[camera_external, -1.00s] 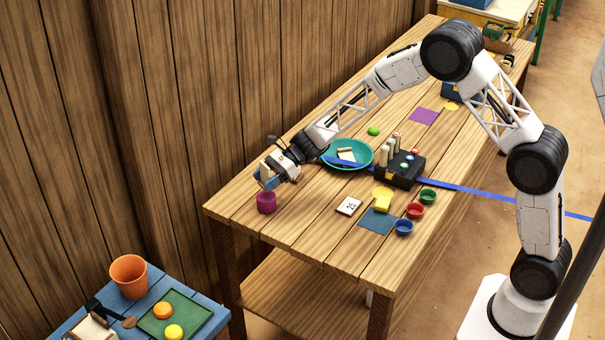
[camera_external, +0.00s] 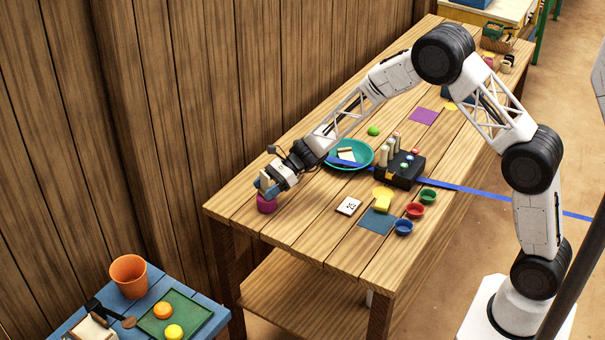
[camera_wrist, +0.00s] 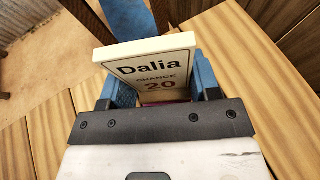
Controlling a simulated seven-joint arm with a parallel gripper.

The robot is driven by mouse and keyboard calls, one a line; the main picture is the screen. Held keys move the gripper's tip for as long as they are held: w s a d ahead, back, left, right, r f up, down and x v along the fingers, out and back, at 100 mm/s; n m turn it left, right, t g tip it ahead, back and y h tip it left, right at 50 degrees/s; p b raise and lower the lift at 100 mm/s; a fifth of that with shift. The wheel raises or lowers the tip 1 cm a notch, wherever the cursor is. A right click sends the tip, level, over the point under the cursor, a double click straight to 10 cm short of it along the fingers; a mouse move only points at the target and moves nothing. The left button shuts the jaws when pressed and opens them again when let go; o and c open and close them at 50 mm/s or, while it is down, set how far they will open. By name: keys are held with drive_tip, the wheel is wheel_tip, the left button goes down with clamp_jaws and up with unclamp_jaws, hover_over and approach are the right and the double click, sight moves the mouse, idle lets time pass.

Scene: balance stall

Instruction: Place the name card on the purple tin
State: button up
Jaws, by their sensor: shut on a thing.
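The name card (camera_wrist: 150,68) is a white block that reads "Dalia" and "CHANGE 20" in the wrist view. My gripper (camera_wrist: 158,90) is shut on it, with a blue finger on each side. In the external view my gripper (camera_external: 268,187) is at the table's near left corner, low over the purple tin (camera_external: 266,206). The tin stands upright on the table, and its top is hidden behind the fingers and card. In the wrist view the card hides nearly all of the tin. I cannot tell whether the card touches the tin.
A teal plate (camera_external: 362,165) and a black box with pegs (camera_external: 399,172) are behind to the right. A white number tile (camera_external: 348,206), a yellow block (camera_external: 383,201) and small coloured bowls (camera_external: 414,211) lie further right. A wooden wall runs along the left.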

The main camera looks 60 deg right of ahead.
drive_tip(key=shift+f, duration=0.1)
drive_tip(key=o, duration=0.9)
drive_tip(key=shift+s+d+r, duration=0.15)
drive_tip(key=shift+d+r, duration=0.2)
drive_tip(key=shift+d, duration=0.1)
drive_tip(key=v, duration=1.1)
